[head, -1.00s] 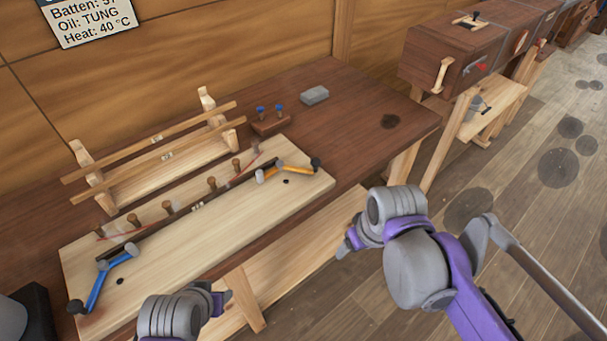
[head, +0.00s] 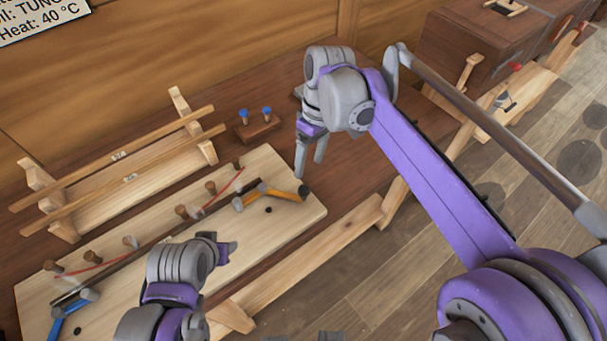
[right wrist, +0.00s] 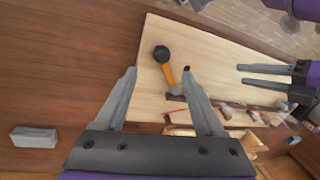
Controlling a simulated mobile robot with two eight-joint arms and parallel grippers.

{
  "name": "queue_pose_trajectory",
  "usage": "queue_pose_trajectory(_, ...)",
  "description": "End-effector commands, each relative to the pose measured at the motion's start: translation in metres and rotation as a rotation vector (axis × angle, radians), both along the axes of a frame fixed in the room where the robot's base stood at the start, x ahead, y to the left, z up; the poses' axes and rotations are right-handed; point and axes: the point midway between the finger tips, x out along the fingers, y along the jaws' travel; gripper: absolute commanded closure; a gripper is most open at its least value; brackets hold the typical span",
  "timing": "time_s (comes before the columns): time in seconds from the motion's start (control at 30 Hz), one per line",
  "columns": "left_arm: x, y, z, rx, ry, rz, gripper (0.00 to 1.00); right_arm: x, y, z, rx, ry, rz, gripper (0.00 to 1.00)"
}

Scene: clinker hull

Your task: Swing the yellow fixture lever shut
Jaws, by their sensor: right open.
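The yellow fixture lever (head: 275,192) is at the right end of the pale board (head: 305,215), its black knob pointing right. In the right wrist view the lever (right wrist: 168,73) lies ahead, between the fingers' lines of sight. My right gripper (head: 309,165) is open and empty, pointing down behind and just right of the knob, apart from it. My left gripper (head: 230,245) is over the board's front edge; its fingers show apart and empty in the right wrist view (right wrist: 242,75). A blue lever (head: 72,310) is at the board's left end.
A dark strip (head: 140,255) runs along the board between wooden pegs (head: 183,211). A wooden rack (head: 130,175) and a small block with two blue-topped pins (head: 258,130) stand behind. A grey block (right wrist: 35,137) lies on the bench.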

Motion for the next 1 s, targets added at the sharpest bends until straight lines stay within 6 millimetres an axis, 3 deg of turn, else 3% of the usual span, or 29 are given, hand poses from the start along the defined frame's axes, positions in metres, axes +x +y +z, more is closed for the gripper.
queue_pose_trajectory(0.53,-0.002,0.000,-0.007,0.000,0.005,0.000,0.50,-0.013,0.012,-0.088,0.000,-0.001,0.000,0.29)
queue_pose_trajectory(0.7,-0.003,0.000,-0.008,0.000,0.005,0.000,0.50,-0.015,0.013,-0.101,0.000,-0.001,-0.001,0.29)
queue_pose_trajectory(1.0,-0.003,0.000,-0.008,0.000,0.005,0.000,0.50,-0.015,0.013,-0.103,0.000,-0.001,-0.001,0.29)
